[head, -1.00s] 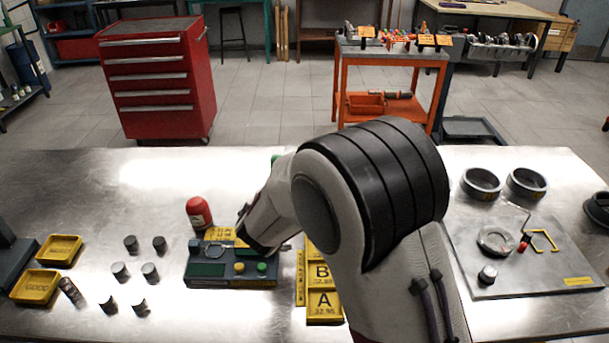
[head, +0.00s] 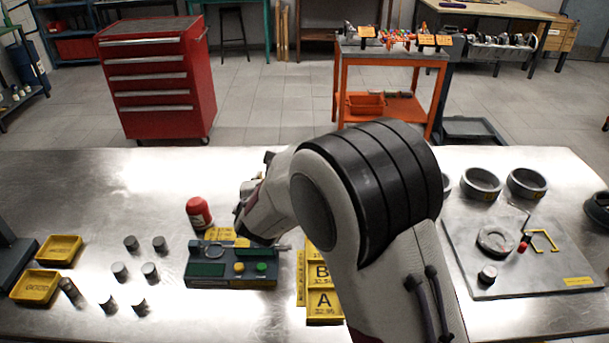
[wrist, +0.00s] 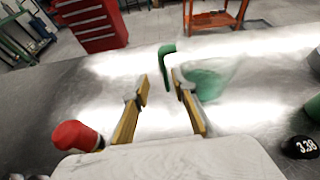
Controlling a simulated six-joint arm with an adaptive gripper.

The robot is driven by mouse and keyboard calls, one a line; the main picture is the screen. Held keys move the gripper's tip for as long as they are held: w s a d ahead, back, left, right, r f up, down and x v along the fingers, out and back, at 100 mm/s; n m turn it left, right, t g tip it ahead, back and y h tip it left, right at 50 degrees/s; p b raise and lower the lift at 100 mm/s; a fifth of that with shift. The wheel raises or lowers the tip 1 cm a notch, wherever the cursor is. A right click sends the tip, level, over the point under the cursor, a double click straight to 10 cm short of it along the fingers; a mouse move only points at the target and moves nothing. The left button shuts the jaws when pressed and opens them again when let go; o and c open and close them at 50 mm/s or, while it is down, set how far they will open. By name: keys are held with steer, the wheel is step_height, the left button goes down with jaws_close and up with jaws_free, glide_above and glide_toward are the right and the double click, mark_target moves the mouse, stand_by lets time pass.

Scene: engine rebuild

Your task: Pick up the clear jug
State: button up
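The clear jug (wrist: 208,84) shows in the wrist view as a greenish see-through body with a solid green handle (wrist: 166,55) on its left. It stands on the shiny metal table. My gripper (wrist: 160,86) is open, with its two yellow-padded fingers apart and nothing seen between them. The handle lies just beyond the fingertips, and the right finger overlaps the jug's body in the picture. I cannot tell whether it touches. In the head view my arm hides the jug and most of the gripper.
A red bottle (head: 199,213) stands left of my arm; it also shows in the wrist view (wrist: 78,137). A device with buttons (head: 233,268) and yellow lettered trays (head: 323,304) are nearby. In the wrist view, a black object marked 3.38 (wrist: 300,147) is at the right.

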steer(key=shift+x, duration=1)
steer(key=shift+x, duration=2.6)
steer(key=shift+r, duration=0.1)
jaws_close()
